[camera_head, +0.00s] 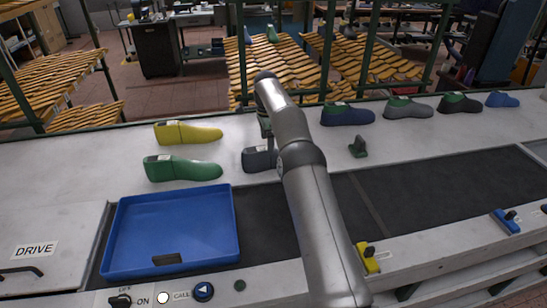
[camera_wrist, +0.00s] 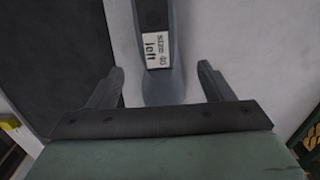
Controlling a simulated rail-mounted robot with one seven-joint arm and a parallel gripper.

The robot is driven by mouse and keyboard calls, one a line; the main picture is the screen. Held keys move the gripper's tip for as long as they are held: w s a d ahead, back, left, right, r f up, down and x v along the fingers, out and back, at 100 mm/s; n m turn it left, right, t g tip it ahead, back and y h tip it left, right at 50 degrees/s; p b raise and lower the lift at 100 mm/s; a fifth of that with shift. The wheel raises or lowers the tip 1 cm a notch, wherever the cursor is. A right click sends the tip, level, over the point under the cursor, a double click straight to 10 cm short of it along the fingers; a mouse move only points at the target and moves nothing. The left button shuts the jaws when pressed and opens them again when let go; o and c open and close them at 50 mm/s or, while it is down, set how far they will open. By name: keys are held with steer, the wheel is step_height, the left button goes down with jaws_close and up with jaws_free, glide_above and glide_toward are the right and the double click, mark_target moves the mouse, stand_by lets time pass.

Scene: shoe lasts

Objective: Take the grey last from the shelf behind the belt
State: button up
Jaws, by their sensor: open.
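A dark slate-grey last (camera_head: 259,159) lies on the pale shelf (camera_head: 90,155) behind the belt, partly hidden by my arm. In the wrist view a grey last (camera_wrist: 163,90) with a label reading "size 40 left" extends from the top edge down between my fingers. My gripper (camera_wrist: 160,70) is open, with one finger on each side of the last and visible gaps to both. My arm mostly hides the gripper in the head view. Another grey last (camera_head: 405,108) stands farther right on the shelf.
Yellow (camera_head: 190,133) and green (camera_head: 185,169) lasts lie left; navy (camera_head: 346,115), black (camera_head: 460,103) and blue (camera_head: 502,100) lasts lie right. A blue tray (camera_head: 232,225) sits on the dark belt (camera_head: 430,195).

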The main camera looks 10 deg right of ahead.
mark_target(267, 154)
step_height(267, 154, down, 7)
steer(key=shift+r+p, duration=0.1)
steer(key=shift+p, duration=0.35)
steer(key=c, duration=1.4)
steer(key=shift+r, duration=0.1)
steer(key=shift+c, duration=0.4)
steer(key=shift+r, duration=0.1)
